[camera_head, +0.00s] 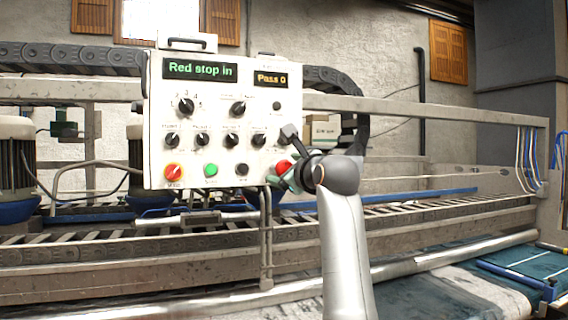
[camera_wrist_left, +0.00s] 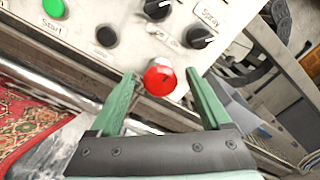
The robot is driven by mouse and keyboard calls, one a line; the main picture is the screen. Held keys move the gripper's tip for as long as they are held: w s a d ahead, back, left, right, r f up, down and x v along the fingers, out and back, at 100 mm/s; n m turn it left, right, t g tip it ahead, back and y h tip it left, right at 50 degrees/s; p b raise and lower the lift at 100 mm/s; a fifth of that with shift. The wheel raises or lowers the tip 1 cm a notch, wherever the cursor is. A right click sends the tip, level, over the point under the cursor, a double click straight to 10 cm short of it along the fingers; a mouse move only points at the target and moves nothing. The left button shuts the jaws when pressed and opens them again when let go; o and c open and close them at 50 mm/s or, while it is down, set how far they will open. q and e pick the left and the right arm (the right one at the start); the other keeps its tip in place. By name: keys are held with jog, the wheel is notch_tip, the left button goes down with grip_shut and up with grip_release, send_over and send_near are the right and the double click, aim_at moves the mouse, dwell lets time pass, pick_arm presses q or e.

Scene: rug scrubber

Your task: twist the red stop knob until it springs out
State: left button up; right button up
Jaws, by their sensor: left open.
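The control panel (camera_head: 215,120) carries a screen (camera_head: 200,69) that reads "Red stop in". In the left wrist view this right-hand red knob (camera_wrist_left: 160,80) shows ahead of and between the green fingers of my left gripper (camera_wrist_left: 162,84). The fingers are apart, with gaps on both sides of the knob. I cannot tell how deep they reach around it. My right gripper is out of view.
A green button (camera_head: 211,170) and a black button (camera_head: 242,169) sit between the red knobs. Several black dials fill the panel above. A second screen (camera_head: 271,79) reads "Pass 0". A conveyor frame (camera_head: 440,225) runs behind the panel. Cardboard boxes (camera_head: 322,130) stand behind.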

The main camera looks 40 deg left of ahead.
pick_arm(q)
jog(key=shift+w+a, duration=0.25)
jog(key=shift+a, duration=0.25)
grip_shut()
dwell(0.4)
